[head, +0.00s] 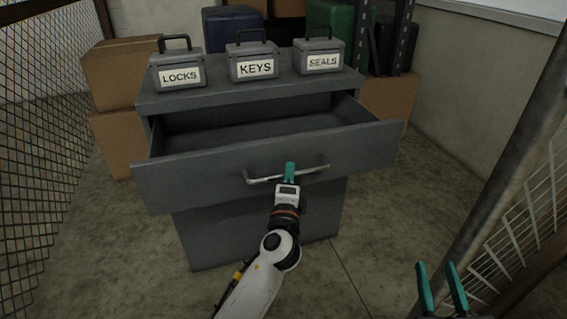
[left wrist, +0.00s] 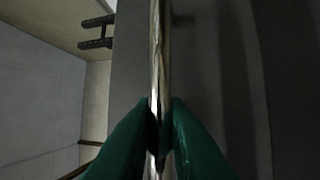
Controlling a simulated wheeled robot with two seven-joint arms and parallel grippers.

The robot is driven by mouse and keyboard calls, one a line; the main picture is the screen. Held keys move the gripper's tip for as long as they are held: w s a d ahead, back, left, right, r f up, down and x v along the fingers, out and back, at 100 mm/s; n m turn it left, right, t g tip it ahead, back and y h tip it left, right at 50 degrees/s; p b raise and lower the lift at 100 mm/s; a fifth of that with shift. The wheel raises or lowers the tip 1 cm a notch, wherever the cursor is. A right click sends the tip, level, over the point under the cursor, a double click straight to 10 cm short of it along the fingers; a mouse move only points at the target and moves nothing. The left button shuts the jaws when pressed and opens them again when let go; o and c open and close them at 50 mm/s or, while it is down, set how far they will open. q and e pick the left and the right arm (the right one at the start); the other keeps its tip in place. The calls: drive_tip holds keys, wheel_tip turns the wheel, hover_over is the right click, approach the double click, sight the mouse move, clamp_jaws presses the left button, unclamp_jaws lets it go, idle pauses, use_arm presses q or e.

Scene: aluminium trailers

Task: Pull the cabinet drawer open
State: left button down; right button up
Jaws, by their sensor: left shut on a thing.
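The grey cabinet (head: 260,230) stands ahead in the head view. Its drawer (head: 215,172) is pulled well out, and the inside that shows looks empty. A metal bar handle (head: 315,169) runs across the drawer front. My left gripper (head: 290,172) is shut on the handle near its middle. The left wrist view shows the handle (left wrist: 160,60) running between the two green fingertips. My right gripper (head: 442,282) is at the lower right of the head view, its fingers apart and empty, away from the cabinet.
Three grey boxes labelled LOCKS (head: 179,72), KEYS (head: 252,62) and SEALS (head: 318,56) stand on the cabinet top. Cardboard boxes (head: 120,75) are at the left. A mesh fence (head: 40,130) and a metal post (head: 510,145) flank the space. The floor right of the cabinet is clear.

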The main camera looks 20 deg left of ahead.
use_arm(q)
drive_tip(key=shift+s+d, duration=0.45)
drive_tip(key=shift+s, duration=0.15)
drive_tip(key=shift+s+d, duration=0.4)
drive_tip(key=shift+s, duration=0.2)
use_arm(e)
drive_tip(key=shift+f, duration=0.15)
use_arm(q)
drive_tip(key=c, duration=1.5)
unclamp_jaws()
drive_tip(key=shift+o, duration=0.2)
